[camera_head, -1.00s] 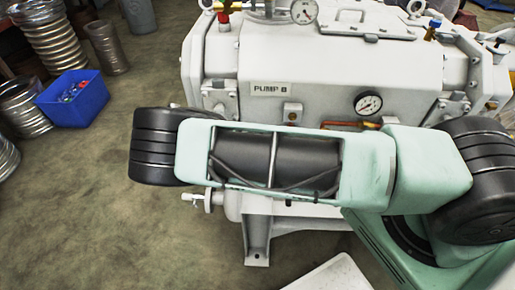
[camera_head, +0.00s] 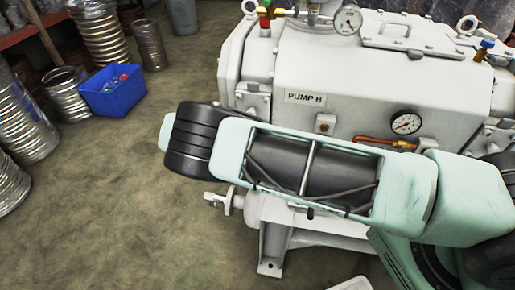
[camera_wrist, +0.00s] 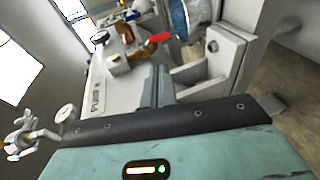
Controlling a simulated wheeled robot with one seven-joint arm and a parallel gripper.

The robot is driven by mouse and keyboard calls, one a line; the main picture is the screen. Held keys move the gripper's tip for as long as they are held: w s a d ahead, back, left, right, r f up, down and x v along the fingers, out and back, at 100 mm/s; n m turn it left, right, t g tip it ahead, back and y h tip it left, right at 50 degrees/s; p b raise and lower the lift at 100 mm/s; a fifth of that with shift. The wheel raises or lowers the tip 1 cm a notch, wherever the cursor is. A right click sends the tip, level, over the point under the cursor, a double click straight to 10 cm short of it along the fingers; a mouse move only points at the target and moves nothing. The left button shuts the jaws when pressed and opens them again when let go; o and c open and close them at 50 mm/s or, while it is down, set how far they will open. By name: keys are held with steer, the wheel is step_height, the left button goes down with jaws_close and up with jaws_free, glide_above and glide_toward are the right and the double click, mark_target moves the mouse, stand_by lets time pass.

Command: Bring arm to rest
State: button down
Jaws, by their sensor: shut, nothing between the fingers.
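My arm, mint green with black joints, stretches across the lower right of the head view in front of the pump. My gripper is hidden in the head view. In the wrist view my gripper (camera_wrist: 158,88) shows as grey fingers close together, shut and empty. It points toward the white pump (camera_head: 360,85) labelled "PUMP" on its front; the pump also shows in the wrist view (camera_wrist: 110,95). I cannot tell the gap between the fingers and the pump, but no contact is visible.
A round gauge (camera_head: 406,124) and copper pipe sit on the pump front, another gauge (camera_head: 347,20) on top. In the wrist view a red-handled valve (camera_wrist: 158,39) is near the fingers. A blue bin (camera_head: 113,92) and metal hoses (camera_head: 99,32) stand left. Floor between is clear.

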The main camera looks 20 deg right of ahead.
steer(key=s+a+r+n+t+y, duration=0.1)
steer(key=s+a+r+n+y, duration=0.1)
steer(key=s+r+n+y, duration=0.35)
steer(key=s+a+r+n+y, duration=0.2)
steer(key=s+a+r+y, duration=0.1)
steer(key=s+r+y, duration=0.55)
steer(key=s+d+r+n+t+y, duration=0.1)
steer(key=s+r+n+t, duration=0.1)
steer(key=s+r, duration=0.3)
steer(key=s+d+r+n+t, duration=0.1)
steer(key=s+r+n+t, duration=0.15)
steer(key=s, duration=0.55)
step_height(320, 180, up, 18)
steer(key=p, duration=1.7)
steer(key=shift+s+d+p, duration=0.2)
steer(key=shift+d+p, duration=0.1)
steer(key=shift+p, duration=0.1)
steer(key=shift+g, duration=0.25)
